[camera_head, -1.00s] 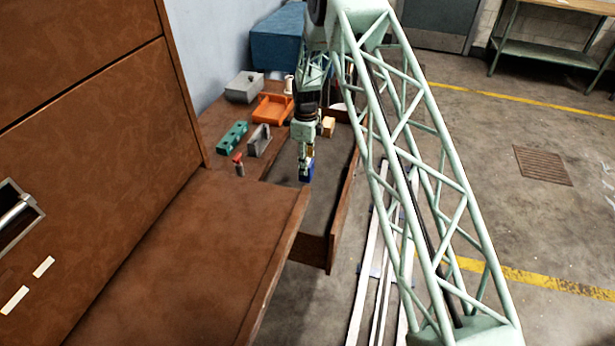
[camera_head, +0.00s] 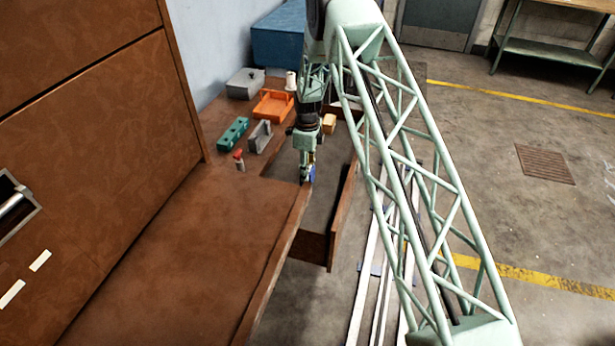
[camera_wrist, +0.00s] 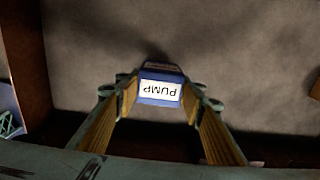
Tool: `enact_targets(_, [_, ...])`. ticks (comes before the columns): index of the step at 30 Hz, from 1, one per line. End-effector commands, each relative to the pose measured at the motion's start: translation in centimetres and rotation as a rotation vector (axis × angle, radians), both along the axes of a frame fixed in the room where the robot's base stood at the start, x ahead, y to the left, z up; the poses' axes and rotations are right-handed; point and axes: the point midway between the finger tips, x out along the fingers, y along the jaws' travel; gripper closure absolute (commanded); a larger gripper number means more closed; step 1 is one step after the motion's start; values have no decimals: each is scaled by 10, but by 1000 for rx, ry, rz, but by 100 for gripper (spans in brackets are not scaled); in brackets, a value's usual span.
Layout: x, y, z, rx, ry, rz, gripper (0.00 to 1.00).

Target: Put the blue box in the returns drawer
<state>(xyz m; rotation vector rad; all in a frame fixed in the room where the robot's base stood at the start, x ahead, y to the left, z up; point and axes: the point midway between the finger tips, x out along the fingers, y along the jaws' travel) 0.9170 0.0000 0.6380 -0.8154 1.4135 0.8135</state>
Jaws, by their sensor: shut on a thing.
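The blue box (camera_wrist: 160,88) carries a white label reading "PUMP" and sits between the two fingers of my gripper (camera_wrist: 160,97), which is shut on it. In the head view my gripper (camera_head: 311,166) points down with the blue box (camera_head: 308,178) at its tips, beside the brown worktop's edge. An open brown drawer (camera_head: 313,247) extends there, its grey floor (camera_wrist: 225,55) below the box in the wrist view. The gap between box and floor is hard to judge. I see no label naming the drawer.
On the worktop (camera_head: 190,235) stand a red-topped bottle (camera_head: 239,160), a teal block (camera_head: 233,133), a grey bracket (camera_head: 260,136), an orange tray (camera_head: 272,104) and a grey box (camera_head: 245,83). A yellowish block (camera_head: 329,123) is near the drawer's far end.

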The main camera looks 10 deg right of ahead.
Motion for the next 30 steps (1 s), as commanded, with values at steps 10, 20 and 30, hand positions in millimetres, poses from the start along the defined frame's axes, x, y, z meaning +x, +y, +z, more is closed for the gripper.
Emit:
enact_targets(10, [0, 0, -27, 0, 0, 0, 77])
enact_targets(20, [0, 0, -28, 0, 0, 0, 77])
enact_targets(30, [0, 0, -30, 0, 0, 0, 51])
